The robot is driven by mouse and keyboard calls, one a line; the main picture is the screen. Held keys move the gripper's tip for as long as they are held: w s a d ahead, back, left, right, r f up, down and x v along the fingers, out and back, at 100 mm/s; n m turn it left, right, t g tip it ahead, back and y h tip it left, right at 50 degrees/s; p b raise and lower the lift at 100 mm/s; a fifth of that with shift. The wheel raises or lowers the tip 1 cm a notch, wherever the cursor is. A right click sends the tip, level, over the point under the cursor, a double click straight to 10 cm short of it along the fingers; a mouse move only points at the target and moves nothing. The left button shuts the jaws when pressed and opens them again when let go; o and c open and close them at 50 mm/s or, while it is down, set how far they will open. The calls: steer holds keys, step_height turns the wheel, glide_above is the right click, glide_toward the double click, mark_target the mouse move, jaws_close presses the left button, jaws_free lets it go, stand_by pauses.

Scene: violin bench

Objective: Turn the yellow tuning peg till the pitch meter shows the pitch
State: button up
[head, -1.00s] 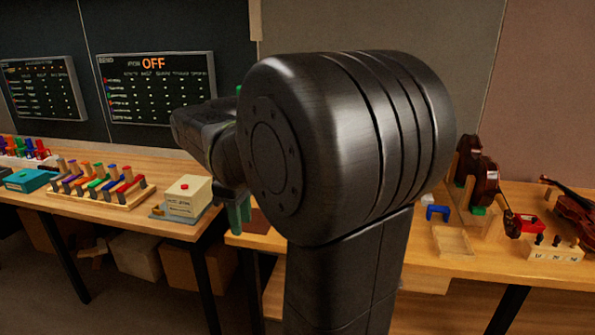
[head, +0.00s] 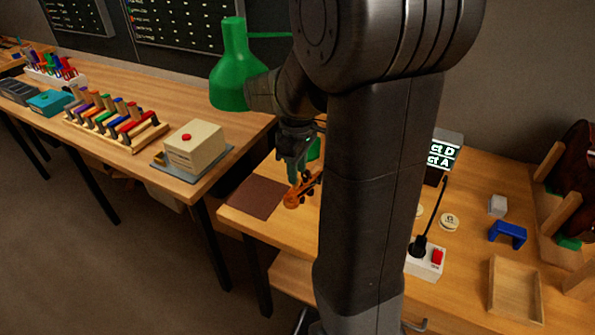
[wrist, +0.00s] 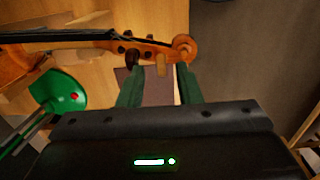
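The violin's scroll and pegbox (wrist: 170,50) lie across the top of the wrist view, and the scroll also shows in the head view (head: 292,199). A pale yellowish peg (wrist: 161,66) sticks out of the pegbox towards my gripper, beside a dark peg (wrist: 132,58). My gripper (wrist: 160,78) is open, its green fingers apart with the pale peg between them; contact cannot be made out. In the head view my gripper (head: 297,170) is just above the scroll. The pitch meter (head: 442,155) shows partial text ending in "D" and "A"; my arm hides the rest.
A green lamp (head: 232,70) stands close behind my wrist. A brown mat (head: 256,197) lies left of the scroll. A power strip (head: 426,262), a blue bracket (head: 508,234) and a wooden tray (head: 515,290) are on the right. A cream box (head: 195,147) is on the left bench.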

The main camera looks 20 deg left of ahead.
steer(key=shift+s+f, duration=0.1)
steer(key=shift+f, duration=0.8)
steer(key=shift+c, duration=0.2)
jaws_close()
steer(key=n, duration=0.5)
